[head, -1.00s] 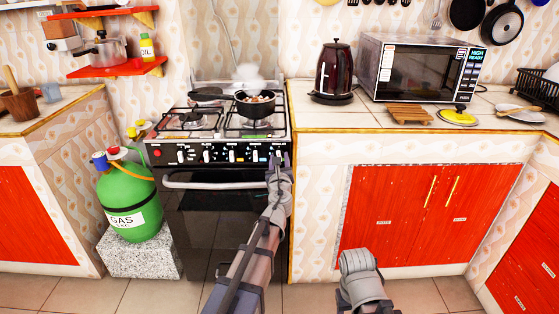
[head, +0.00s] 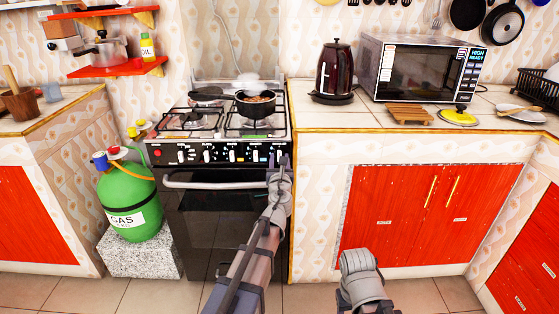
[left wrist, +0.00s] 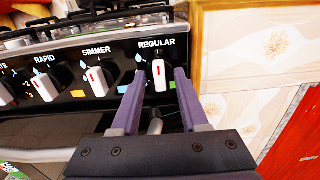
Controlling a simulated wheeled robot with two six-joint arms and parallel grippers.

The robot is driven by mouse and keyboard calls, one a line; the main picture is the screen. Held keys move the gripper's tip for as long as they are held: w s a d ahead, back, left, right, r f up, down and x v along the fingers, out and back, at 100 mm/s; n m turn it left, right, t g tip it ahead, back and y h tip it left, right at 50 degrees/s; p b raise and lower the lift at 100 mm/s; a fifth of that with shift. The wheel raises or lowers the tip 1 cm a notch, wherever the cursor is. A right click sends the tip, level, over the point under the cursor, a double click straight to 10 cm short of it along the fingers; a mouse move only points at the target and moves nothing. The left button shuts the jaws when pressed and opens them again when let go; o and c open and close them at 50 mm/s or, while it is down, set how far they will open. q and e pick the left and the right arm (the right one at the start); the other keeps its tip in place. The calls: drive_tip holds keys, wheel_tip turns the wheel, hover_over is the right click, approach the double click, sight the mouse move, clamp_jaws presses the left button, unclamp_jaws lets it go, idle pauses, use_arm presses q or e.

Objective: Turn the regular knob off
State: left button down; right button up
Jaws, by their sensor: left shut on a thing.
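The regular knob (left wrist: 159,75) is white with a red mark, under the label REGULAR at the right end of the stove's front panel. It stands about upright in the left wrist view. My left gripper (left wrist: 160,84) is shut on it, with one finger on each side. In the head view my left gripper (head: 279,160) is at the panel's right end and hides the knob. The stove (head: 224,178) has a pan (head: 256,108) with food on its right burner. My right gripper is not in view.
The simmer knob (left wrist: 97,81) and rapid knob (left wrist: 45,87) are to the left of the regular knob. The oven handle (head: 215,182) runs below the panel. A counter (head: 310,121) adjoins the stove's right side. A green gas bottle (head: 130,200) stands at left.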

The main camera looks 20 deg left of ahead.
use_arm(q)
drive_tip(key=shift+c, duration=2.2)
unclamp_jaws()
drive_tip(key=shift+s, duration=0.1)
drive_tip(key=v, duration=0.7)
drive_tip(key=shift+s, duration=0.35)
drive_tip(key=shift+d, duration=0.15)
